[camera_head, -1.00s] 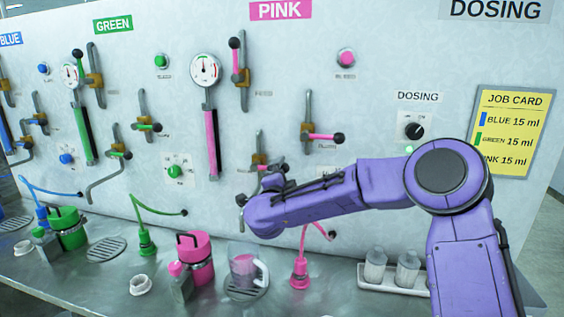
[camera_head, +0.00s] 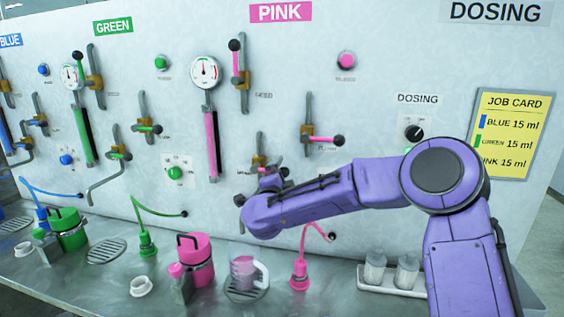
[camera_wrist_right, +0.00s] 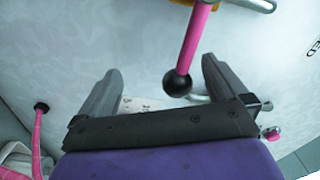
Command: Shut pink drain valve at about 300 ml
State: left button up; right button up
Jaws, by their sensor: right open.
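The pink drain valve (camera_head: 259,148) is low on the panel under the PINK sign, partly hidden behind my right gripper (camera_head: 268,181). In the right wrist view, a pink lever (camera_wrist_right: 196,38) with a black knob (camera_wrist_right: 177,83) reaches between the spread fingers of my right gripper (camera_wrist_right: 163,88). The fingers are open and I see no grip on the lever. A clear jug (camera_head: 243,272) with pink liquid stands on a drain grate below; its scale is too small to read. The left gripper is out of view.
A pink sight tube (camera_head: 212,147) and gauge (camera_head: 205,71) are left of the valve. Another pink-handled valve (camera_head: 322,139) is to the right. A pink canister (camera_head: 196,262) stands left of the jug, a pink hose fitting (camera_head: 299,275) right. A white tray (camera_head: 390,283) holds two bottles.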

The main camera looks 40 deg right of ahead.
jog(key=v, duration=0.8)
jog(key=shift+s+a, duration=0.3)
